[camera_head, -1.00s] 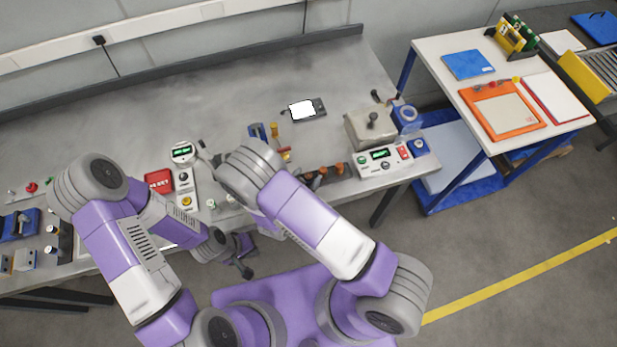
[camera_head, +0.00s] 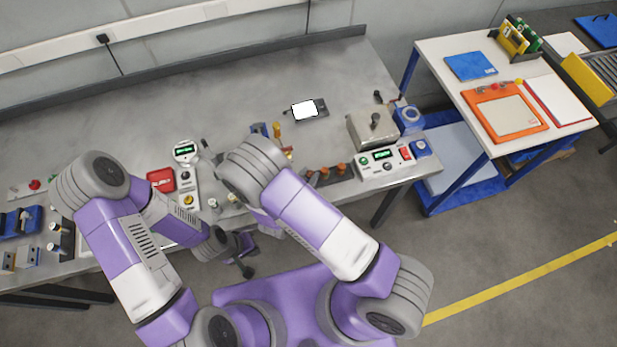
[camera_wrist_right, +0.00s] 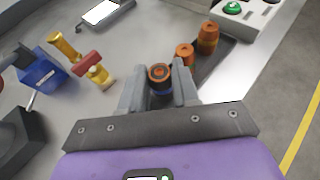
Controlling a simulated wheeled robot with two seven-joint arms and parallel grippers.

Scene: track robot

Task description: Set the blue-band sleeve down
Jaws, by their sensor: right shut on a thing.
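The blue-band sleeve (camera_wrist_right: 160,76) has an orange top with a dark centre and a blue band low on its side. In the right wrist view it is between the fingers of my right gripper (camera_wrist_right: 159,88), which is shut on it. Whether its base touches the bench cannot be told. In the head view my right wrist hides the sleeve and those fingers. My left gripper (camera_head: 246,257) hangs in front of the bench edge, apart from the parts, and its finger opening is unclear.
Brass parts with a red piece (camera_wrist_right: 88,62) and a blue block (camera_wrist_right: 40,72) are on the left.

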